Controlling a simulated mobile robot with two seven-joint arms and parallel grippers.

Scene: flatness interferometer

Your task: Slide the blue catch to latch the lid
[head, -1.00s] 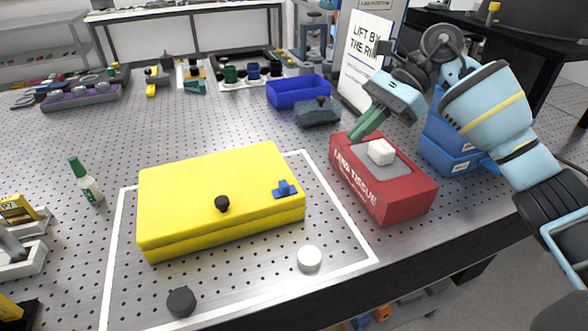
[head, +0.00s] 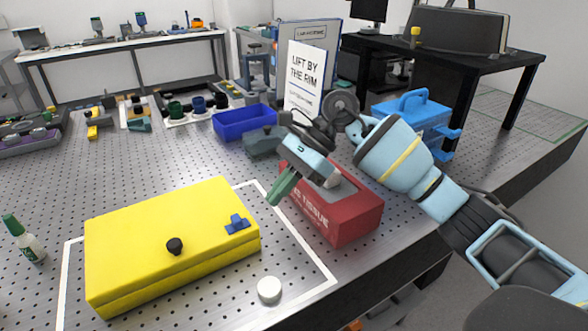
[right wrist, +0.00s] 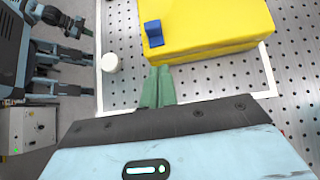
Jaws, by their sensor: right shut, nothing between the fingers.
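The yellow box with its lid down (head: 150,230) sits inside a white outline on the perforated table. In the right wrist view, the green fingertips (right wrist: 158,72) point toward the blue catch (right wrist: 153,33) on the yellow box (right wrist: 215,25).
A red tissue box (head: 345,217) stands close to my right gripper. A white round disc (head: 269,289) lies in front of the yellow box. A green bottle (head: 24,240) stands at the left. A blue bin (head: 243,121) and a sign (head: 304,78) are behind.

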